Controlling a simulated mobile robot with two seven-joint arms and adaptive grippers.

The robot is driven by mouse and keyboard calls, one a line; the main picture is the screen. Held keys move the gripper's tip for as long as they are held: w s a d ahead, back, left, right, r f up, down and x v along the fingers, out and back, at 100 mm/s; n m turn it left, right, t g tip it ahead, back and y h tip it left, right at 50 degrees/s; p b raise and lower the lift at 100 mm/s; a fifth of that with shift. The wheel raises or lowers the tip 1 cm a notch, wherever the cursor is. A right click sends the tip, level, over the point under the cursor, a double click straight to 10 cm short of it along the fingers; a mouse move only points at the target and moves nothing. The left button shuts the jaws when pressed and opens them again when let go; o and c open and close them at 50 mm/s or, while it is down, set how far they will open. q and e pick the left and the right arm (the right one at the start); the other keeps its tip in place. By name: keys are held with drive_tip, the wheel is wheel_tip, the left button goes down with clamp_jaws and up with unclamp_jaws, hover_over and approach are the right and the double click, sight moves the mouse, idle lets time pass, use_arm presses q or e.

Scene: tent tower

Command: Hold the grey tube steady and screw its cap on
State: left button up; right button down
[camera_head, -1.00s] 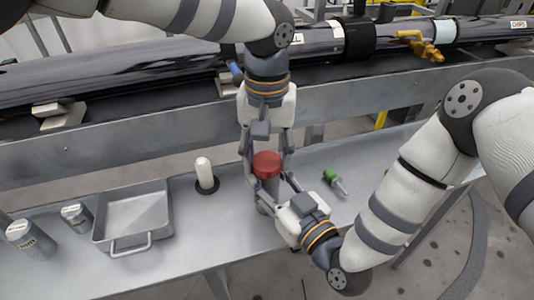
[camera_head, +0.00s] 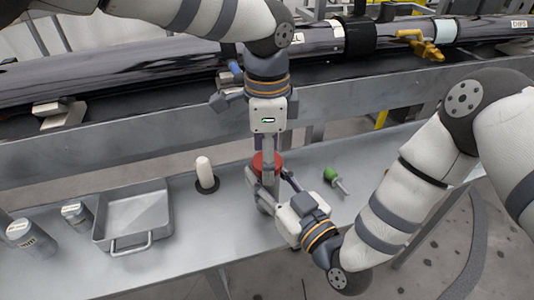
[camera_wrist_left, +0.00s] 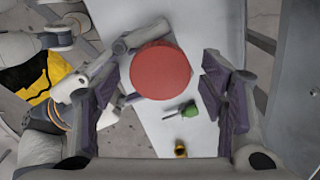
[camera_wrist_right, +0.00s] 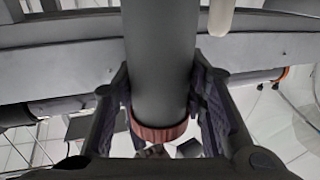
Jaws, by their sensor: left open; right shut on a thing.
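The grey tube (camera_wrist_right: 160,55) stands above the bench, with my right gripper (camera_wrist_right: 160,95) shut around it. The red cap (camera_head: 261,163) is at the tube's top end; the right wrist view also shows its rim (camera_wrist_right: 160,132) there. I cannot tell how tightly it sits. My left gripper (camera_head: 268,150) points down over the cap, and one finger hides part of it in the head view. In the left wrist view the cap's round top (camera_wrist_left: 160,70) lies between the open fingers, with gaps on both sides. The tube's lower part is mostly hidden in the head view.
A green-handled tool (camera_head: 333,178) lies right of the tube. A white peg on a dark base (camera_head: 205,170) stands to the left, then a metal tray (camera_head: 165,222) and grey canisters (camera_head: 32,238). A metal rail (camera_head: 130,135) runs behind the bench.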

use_arm(q)
drive_tip(key=shift+r, duration=2.3)
drive_tip(key=shift+c, duration=0.4)
wheel_tip(320, 180, up, 2)
drive_tip(key=n, duration=0.6)
drive_tip(key=shift+n, duration=0.4)
drive_tip(key=n, duration=0.2)
drive_tip(key=r+n, duration=0.1)
drive_tip(key=n, duration=0.2)
drive_tip(key=shift+r, duration=0.2)
drive_tip(key=shift+f, duration=0.1)
wheel_tip(320, 180, down, 8)
drive_tip(key=shift+r, duration=0.1)
drive_tip(key=shift+c, duration=0.6)
